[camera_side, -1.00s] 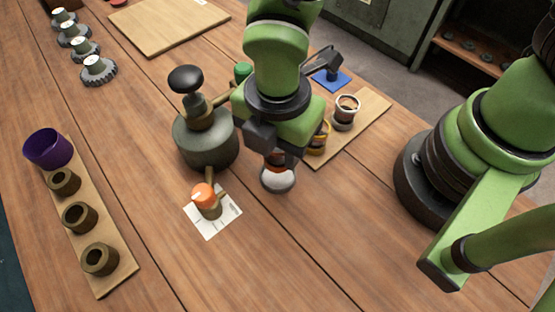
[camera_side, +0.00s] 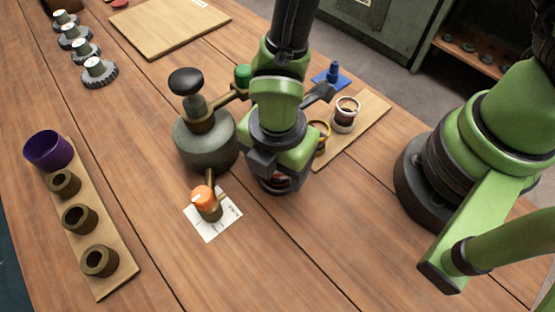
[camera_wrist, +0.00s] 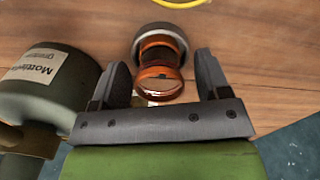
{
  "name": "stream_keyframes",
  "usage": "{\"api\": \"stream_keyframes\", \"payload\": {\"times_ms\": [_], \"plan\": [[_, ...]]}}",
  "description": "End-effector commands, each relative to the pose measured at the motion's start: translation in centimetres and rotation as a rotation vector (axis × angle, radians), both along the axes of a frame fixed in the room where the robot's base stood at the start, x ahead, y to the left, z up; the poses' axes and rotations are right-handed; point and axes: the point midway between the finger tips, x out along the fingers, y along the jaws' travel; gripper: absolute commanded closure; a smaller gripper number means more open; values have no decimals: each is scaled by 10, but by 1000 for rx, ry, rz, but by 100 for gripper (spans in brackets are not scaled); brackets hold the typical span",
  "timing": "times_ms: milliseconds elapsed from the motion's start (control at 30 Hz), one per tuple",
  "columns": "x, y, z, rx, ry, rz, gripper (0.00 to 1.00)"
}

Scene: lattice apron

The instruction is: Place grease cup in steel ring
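In the wrist view an amber-brown grease cup (camera_wrist: 160,82) lies between my fingers, with a grey steel-coloured ring (camera_wrist: 174,34) at its far end. I cannot tell whether the ring is part of the cup or around it. My gripper (camera_wrist: 160,62) is open, a finger on either side of the cup, with a narrow gap showing on the right. In the side view my gripper (camera_side: 277,170) is low over the cup (camera_side: 278,184) and hides most of it. A similar cup with a pale steel-like rim (camera_side: 346,103) stands on the right-hand board.
A yellow-banded cup (camera_side: 320,131) is also on that board (camera_side: 375,107), partly behind my gripper. A grey-green vessel (camera_side: 205,145) with a black knob stands left of my gripper. An orange-capped fitting (camera_side: 203,197) rises over a card. Brown sockets and a purple cup (camera_side: 48,150) are far left.

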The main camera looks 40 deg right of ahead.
Motion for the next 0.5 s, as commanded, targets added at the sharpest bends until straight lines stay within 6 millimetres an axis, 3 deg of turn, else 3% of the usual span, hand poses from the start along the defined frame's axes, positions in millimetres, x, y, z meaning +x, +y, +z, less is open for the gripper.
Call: {"api": "stream_keyframes", "payload": {"times_ms": [267,500], "plan": [[0,0,7,2,-2,1,30],[1,1,48,6,-5,0,30]]}}
